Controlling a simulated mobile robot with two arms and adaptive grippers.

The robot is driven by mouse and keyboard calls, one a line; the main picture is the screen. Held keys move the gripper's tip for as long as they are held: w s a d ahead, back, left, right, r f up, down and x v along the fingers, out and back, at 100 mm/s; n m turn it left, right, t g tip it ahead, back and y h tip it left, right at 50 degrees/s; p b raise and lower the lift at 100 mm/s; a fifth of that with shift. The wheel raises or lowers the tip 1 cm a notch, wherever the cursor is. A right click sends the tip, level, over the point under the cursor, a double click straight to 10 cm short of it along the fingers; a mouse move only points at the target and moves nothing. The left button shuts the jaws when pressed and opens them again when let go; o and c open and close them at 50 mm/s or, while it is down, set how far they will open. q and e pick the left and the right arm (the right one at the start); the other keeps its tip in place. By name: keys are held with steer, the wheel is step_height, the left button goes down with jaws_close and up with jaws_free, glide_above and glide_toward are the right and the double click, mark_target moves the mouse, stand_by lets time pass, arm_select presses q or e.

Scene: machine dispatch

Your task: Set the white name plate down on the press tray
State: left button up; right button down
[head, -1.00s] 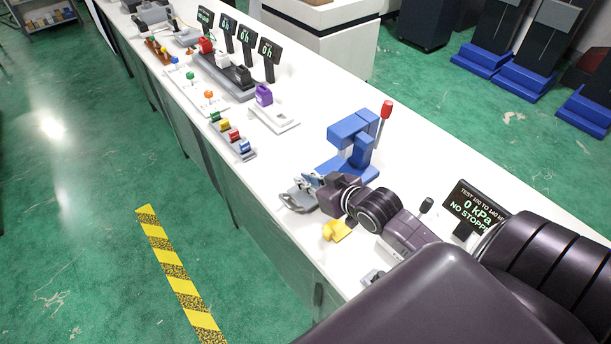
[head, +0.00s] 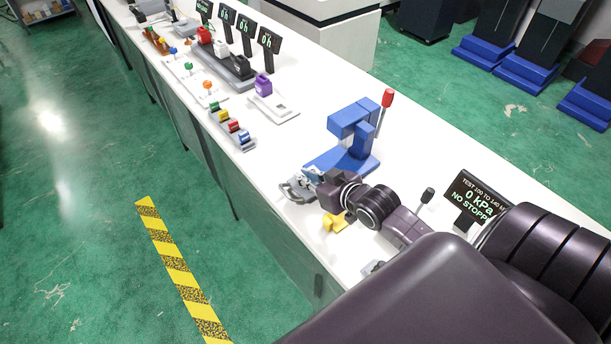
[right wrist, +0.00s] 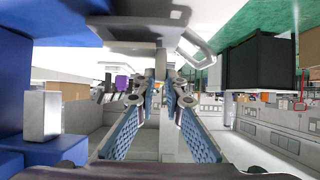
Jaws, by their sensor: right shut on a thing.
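The blue press (head: 349,132) with a red-knobbed lever stands on the white bench; its blue side also fills the left of the right wrist view (right wrist: 40,75). The grey press tray with a loop handle (head: 290,192) is at the press's front; the handle also shows in the right wrist view (right wrist: 198,48). My right gripper (head: 311,178) is low at the press front, beside the tray. Its blue-padded fingers (right wrist: 160,88) are shut on a narrow pale piece. I cannot clearly make out the white name plate, or whether it touches the tray. My left gripper is out of view.
A yellow piece (head: 334,222) lies below my right wrist. A pressure display (head: 474,200) and a dark-knobbed lever (head: 427,195) stand to the right. Coloured clips (head: 231,128) and a purple item on a white plate (head: 283,109) are farther along the bench.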

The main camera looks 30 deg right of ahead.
steer(key=shift+f, duration=0.35)
steer(key=c, duration=1.9)
jaws_free()
steer(key=shift+c, duration=0.2)
steer(key=shift+s, duration=0.1)
steer(key=v, duration=1.1)
steer(key=shift+s+r, duration=0.2)
steer(key=shift+s, duration=0.2)
steer(key=shift+d, duration=0.1)
